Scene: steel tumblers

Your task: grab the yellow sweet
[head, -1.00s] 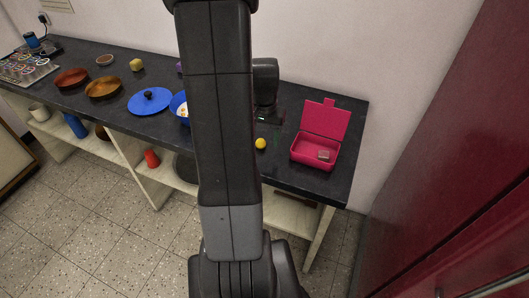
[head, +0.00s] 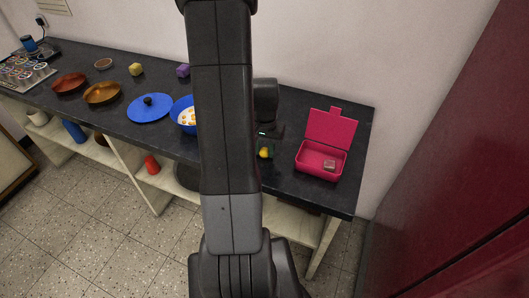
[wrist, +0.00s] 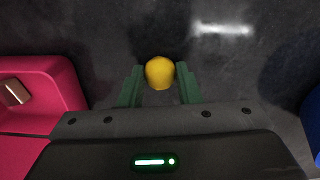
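The yellow sweet (head: 264,153) is a small rounded piece on the dark counter, left of the pink lunch box. In the wrist view the sweet (wrist: 159,72) lies between the two green fingertips of my gripper (wrist: 160,80). The fingers stand apart, one on each side of it, with only a very thin gap visible. My gripper (head: 266,148) is low at the counter in the head view, partly hidden by my arm.
The open pink lunch box (head: 309,169) holds a small item and stands close to the right. A blue bowl (head: 181,118) with pieces in it is partly behind my arm. A blue lid (head: 150,109) and brown dishes lie farther left.

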